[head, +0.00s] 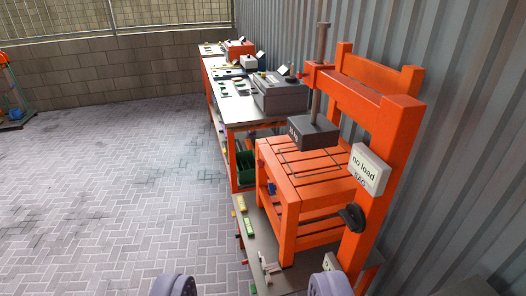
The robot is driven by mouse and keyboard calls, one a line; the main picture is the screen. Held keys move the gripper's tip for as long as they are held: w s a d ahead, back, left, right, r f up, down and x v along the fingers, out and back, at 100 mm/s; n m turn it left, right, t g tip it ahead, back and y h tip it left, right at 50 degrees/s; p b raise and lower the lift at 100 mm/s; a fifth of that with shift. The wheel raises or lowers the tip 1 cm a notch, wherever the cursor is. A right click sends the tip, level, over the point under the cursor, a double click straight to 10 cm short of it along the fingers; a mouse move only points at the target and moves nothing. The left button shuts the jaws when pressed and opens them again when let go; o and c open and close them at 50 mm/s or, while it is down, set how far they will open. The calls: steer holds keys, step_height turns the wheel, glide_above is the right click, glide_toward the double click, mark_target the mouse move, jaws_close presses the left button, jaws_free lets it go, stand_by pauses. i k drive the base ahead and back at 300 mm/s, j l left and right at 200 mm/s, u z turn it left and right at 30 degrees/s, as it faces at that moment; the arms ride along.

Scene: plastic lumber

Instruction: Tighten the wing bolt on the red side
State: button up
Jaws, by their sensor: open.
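My gripper (252,285) shows as two grey fingertips at the bottom edge, wide apart with nothing between them. Ahead to the right stands an orange test frame (386,150) of plastic lumber. A dark knob with wings (352,217) sits low on its near post, beyond and above my right fingertip and apart from it. A small red part (300,75) is at the left end of the upper beam, and a small blue part (271,188) is on the slatted stand's left side. I cannot tell for sure which of these is the red-side wing bolt.
A grey weight (313,133) on a rod hangs over the orange slatted stand (310,172). A white "no load" sign (369,170) is on the post. Low bench (262,240) carries small parts. More benches run back along the corrugated wall (455,150). Paving (110,190) at left is clear.

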mark_target(261, 163)
steer(key=i+j+u, duration=0.1)
steer(key=i+j, duration=0.15)
steer(key=i, duration=0.4)
steer(key=i+j, duration=0.2)
steer(key=i, duration=0.45)
steer(key=i+j+u, duration=0.15)
steer(key=i, duration=0.5)
steer(key=i+j+u, duration=0.1)
steer(key=i, duration=0.55)
